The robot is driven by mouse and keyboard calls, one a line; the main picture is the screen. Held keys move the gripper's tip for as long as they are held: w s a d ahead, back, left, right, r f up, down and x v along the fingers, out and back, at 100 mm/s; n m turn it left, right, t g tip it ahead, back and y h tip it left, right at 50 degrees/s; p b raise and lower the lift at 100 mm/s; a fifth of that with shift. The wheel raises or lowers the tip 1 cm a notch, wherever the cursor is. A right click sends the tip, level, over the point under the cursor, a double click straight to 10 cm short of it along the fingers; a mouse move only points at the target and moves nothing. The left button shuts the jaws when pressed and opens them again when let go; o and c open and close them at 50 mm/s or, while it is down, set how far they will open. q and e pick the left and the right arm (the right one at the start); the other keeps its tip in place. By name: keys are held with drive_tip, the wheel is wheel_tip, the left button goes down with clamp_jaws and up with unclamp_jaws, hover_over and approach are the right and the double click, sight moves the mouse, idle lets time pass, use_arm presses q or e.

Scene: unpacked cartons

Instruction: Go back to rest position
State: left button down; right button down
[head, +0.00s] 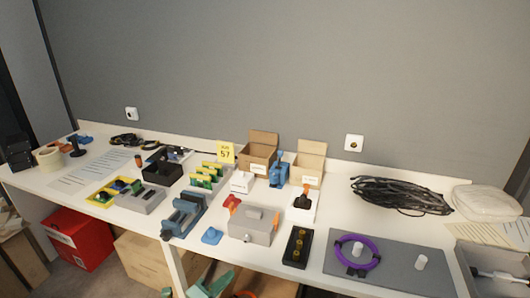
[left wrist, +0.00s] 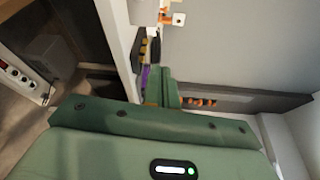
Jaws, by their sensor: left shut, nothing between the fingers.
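My left gripper (head: 213,284) shows as green parts at the bottom edge of the head view, low in front of the table and below its top. In the left wrist view its green body fills the lower part, and its fingers (left wrist: 158,88) are together with nothing held between them. My right gripper is not in view.
The white table (head: 130,200) carries a blue vise (head: 183,217), two open cartons (head: 258,152), a grey metal box (head: 253,225), a black cable coil (head: 400,196) and a purple ring (head: 357,252) on a grey mat. A red box (head: 78,238) and a cardboard box (head: 145,262) stand below.

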use_arm(q)
drive_tip(key=s+a+f+n+g+y, duration=0.1)
drive_tip(key=a+f+n+y, duration=0.2)
drive_tip(key=a+f+n, duration=0.3)
drive_tip(key=s+a+f+n+g+y, duration=0.1)
drive_tip(key=a+f+n+y, duration=0.25)
drive_tip(key=f+n, duration=0.4)
drive_tip(key=s+a+f+n+g+y, duration=0.1)
drive_tip(key=s+a+f+n+g, duration=0.15)
drive_tip(key=s+f, duration=0.45)
drive_tip(key=s+a+f+n+g+y, duration=0.1)
drive_tip(key=s+a+f+n+y, duration=0.1)
drive_tip(key=s+a+f, duration=0.4)
drive_tip(key=s+d+f+n+g, duration=0.1)
drive_tip(key=s+f, duration=0.3)
drive_tip(key=s, duration=0.9)
drive_tip(key=s+f+n+g, duration=0.2)
drive_tip(key=s+f+g, duration=0.2)
drive_tip(key=s, duration=0.9)
drive_tip(key=s+d+f+n+g, duration=0.1)
drive_tip(key=s+f+n+g, duration=0.1)
drive_tip(key=s, duration=1.1)
drive_tip(key=shift+s+d+f+n+g+y, duration=0.35)
drive_tip(key=shift+f+g+y, duration=0.15)
drive_tip(key=shift+f, duration=0.45)
